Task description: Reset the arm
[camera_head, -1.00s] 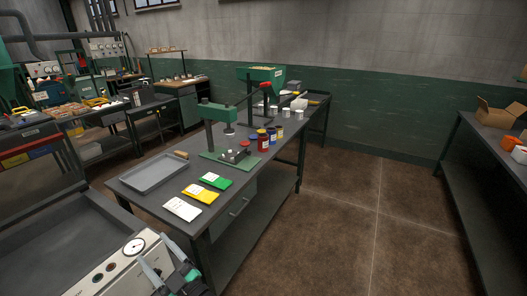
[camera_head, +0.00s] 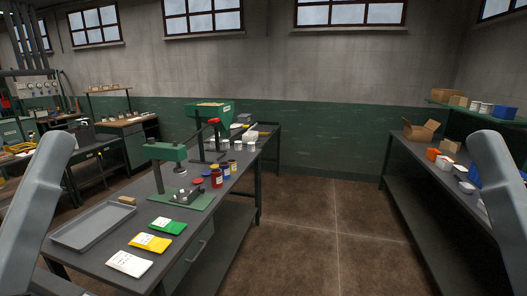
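My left arm (camera_head: 38,215) rises from the lower left of the head view, and my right arm (camera_head: 505,205) stands at the right edge. Only grey arm links show. Neither gripper is in the picture, so their fingers and anything in them are hidden. No bulkbag is in view.
A dark workbench (camera_head: 190,235) at left holds a grey tray (camera_head: 93,226), white, yellow and green packets, a green press (camera_head: 166,153), jars and a green hopper (camera_head: 210,117). A right bench (camera_head: 430,190) holds an open carton (camera_head: 421,130). The floor (camera_head: 315,235) between is clear.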

